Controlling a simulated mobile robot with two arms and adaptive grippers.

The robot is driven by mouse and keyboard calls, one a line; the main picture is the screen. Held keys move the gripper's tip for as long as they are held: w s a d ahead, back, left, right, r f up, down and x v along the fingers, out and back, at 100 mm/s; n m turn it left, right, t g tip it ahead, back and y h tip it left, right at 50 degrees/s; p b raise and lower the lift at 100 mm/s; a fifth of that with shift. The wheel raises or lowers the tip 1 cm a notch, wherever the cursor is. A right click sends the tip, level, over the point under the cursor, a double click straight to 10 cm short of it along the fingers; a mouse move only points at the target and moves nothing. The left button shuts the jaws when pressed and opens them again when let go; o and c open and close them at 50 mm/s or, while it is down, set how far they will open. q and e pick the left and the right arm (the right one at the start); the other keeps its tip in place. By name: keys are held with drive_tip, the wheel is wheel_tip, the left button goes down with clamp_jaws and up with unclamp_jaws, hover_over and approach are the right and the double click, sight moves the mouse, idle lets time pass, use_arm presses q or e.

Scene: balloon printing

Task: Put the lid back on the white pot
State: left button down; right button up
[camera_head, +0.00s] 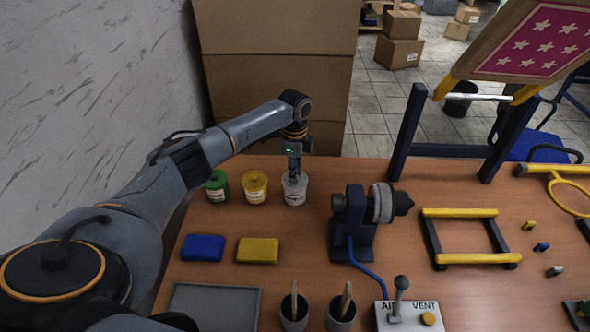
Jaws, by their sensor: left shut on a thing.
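The white pot (294,192) stands on the table at the right end of a row of three pots. My left gripper (294,174) points straight down at the top of the white pot. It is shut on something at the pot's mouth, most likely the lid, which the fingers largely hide. I cannot tell whether the lid is seated on the rim or just above it. My right gripper is not in view.
A yellow pot (254,187) and a green pot (217,187) stand close to the left. A dark machine (352,225) stands to the right. Blue (203,248) and yellow (257,251) blocks lie in front. A cardboard stack (275,90) rises behind.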

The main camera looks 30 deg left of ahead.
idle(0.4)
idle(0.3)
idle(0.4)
use_arm(q)
drive_tip(key=c, duration=1.2)
unclamp_jaws()
drive_tip(key=shift+o, duration=0.6)
drive_tip(key=o, duration=0.4)
